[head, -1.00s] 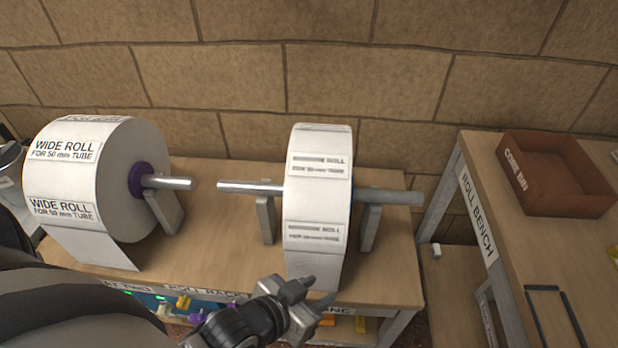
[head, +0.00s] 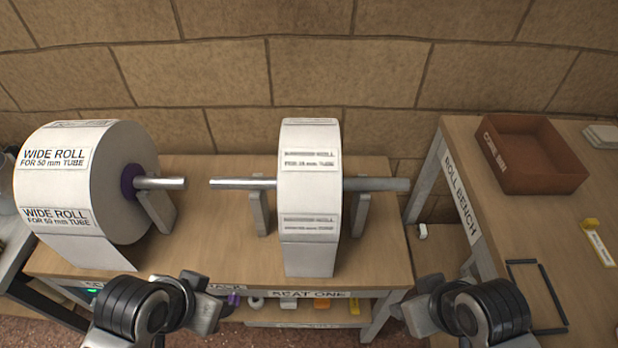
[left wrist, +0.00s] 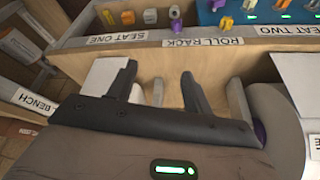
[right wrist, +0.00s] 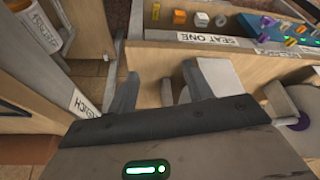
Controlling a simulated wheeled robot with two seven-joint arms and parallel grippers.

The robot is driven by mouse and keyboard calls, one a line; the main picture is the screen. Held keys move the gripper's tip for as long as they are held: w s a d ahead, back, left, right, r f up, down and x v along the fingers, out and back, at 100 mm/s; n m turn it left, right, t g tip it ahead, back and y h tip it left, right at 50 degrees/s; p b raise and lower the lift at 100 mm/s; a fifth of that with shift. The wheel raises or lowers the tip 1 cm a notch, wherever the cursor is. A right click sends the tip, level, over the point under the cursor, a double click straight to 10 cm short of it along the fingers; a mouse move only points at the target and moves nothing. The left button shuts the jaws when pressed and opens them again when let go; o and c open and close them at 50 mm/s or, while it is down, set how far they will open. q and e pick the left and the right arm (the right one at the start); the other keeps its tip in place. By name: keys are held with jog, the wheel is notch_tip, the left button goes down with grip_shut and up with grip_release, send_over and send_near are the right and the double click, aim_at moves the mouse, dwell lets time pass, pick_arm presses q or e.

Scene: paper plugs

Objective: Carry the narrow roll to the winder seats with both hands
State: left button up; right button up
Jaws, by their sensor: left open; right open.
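The narrow roll (head: 310,205) is a white label roll on a metal bar (head: 388,185) across two grey supports (head: 259,212) of the wooden roll rack. Its paper tail hangs down in front. My left gripper (head: 212,302) is open and empty, in front of the rack and left of the roll. My right gripper (head: 412,302) is open and empty, right of the roll. Neither touches it. The fingers also show open in the left wrist view (left wrist: 157,88) and the right wrist view (right wrist: 160,88). I cannot make out the winder seats.
A wide roll (head: 65,180) with a purple core sits on its own bar to the left. The roll bench (head: 540,225) stands at the right with a brown core bin (head: 530,155). A brick wall (head: 380,70) closes the back. Small coloured parts lie on the rack's lower shelf.

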jog(key=w+a+n+g, duration=0.2)
jog(key=w+a+n, duration=0.1)
jog(key=w+n, duration=0.3)
pick_arm(q)
jog(key=w+d+r+m+g, duration=0.2)
jog(key=w+d+m+g, duration=0.15)
jog(key=w+m, duration=0.75)
pick_arm(e)
notch_tip(320, 180, up, 14)
jog(key=n+g+h, duration=0.1)
jog(key=n+g, duration=0.1)
jog(key=n, duration=0.6)
send_over(400, 180)
pick_arm(q)
jog(key=w+a+r+m+y, duration=0.1)
jog(key=w+a+r+m, duration=0.2)
jog(key=w+r, duration=0.8)
jog(key=w+a+g, duration=0.1)
jog(key=w+a, duration=0.1)
jog(key=w, duration=0.2)
jog(key=shift+a+r, duration=0.3)
jog(key=shift+r, duration=0.05)
pick_arm(e)
jog(key=shift+r, duration=0.15)
pick_arm(q)
jog(key=shift+s+f, duration=0.1)
jog(key=shift+f, duration=0.05)
